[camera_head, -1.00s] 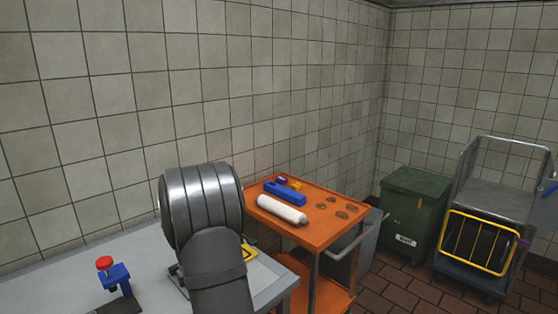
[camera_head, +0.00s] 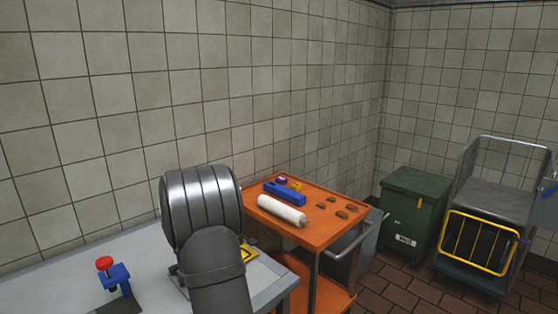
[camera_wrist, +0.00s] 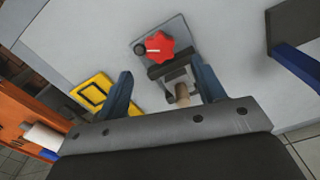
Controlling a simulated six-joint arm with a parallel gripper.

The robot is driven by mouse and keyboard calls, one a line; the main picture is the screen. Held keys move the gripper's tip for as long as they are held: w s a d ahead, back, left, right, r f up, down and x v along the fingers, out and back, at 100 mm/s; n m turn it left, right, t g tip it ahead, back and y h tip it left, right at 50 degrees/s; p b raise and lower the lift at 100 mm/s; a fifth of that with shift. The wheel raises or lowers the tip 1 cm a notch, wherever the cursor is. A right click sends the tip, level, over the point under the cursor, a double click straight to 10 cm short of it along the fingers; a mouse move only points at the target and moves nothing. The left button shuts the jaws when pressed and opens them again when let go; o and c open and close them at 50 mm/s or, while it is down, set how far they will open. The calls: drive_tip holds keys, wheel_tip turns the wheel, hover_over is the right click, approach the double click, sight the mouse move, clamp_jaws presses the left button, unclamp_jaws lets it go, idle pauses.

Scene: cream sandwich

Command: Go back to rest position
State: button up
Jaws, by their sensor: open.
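My gripper (camera_wrist: 165,88) shows in the wrist view with its two blue-grey fingers spread apart. It is open, with nothing seen held between the fingers. Beyond the fingers, a device with a red knob (camera_wrist: 160,46) on a grey plate stands on the light grey table (camera_wrist: 92,35). A small tan cylindrical piece shows at the device, between the fingers; I cannot tell whether it touches anything. In the head view my arm's large metal joint hides the gripper and part of the table (camera_head: 150,262).
A yellow frame (camera_wrist: 92,92) lies on the table. A blue stand with a red top (camera_head: 113,275) is at the table's left. An orange cart (camera_head: 318,235) holds a white roll (camera_head: 281,210), a blue item (camera_head: 285,193) and several brown pieces. A green bin (camera_head: 412,210) and trolley (camera_head: 490,215) stand right.

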wheel_tip(320, 180, down, 6)
drive_tip(key=shift+f, duration=0.2)
drive_tip(key=n, duration=0.2)
drive_tip(key=shift+r+n, duration=0.1)
drive_tip(key=shift+n, duration=0.3)
drive_tip(key=shift+r, duration=0.4)
wheel_tip(320, 180, up, 17)
drive_tip(key=m, duration=0.5)
drive_tip(key=shift+s+f, duration=0.15)
drive_tip(key=shift+s, duration=0.1)
drive_tip(key=shift+m, duration=0.3)
drive_tip(key=shift+d, duration=0.1)
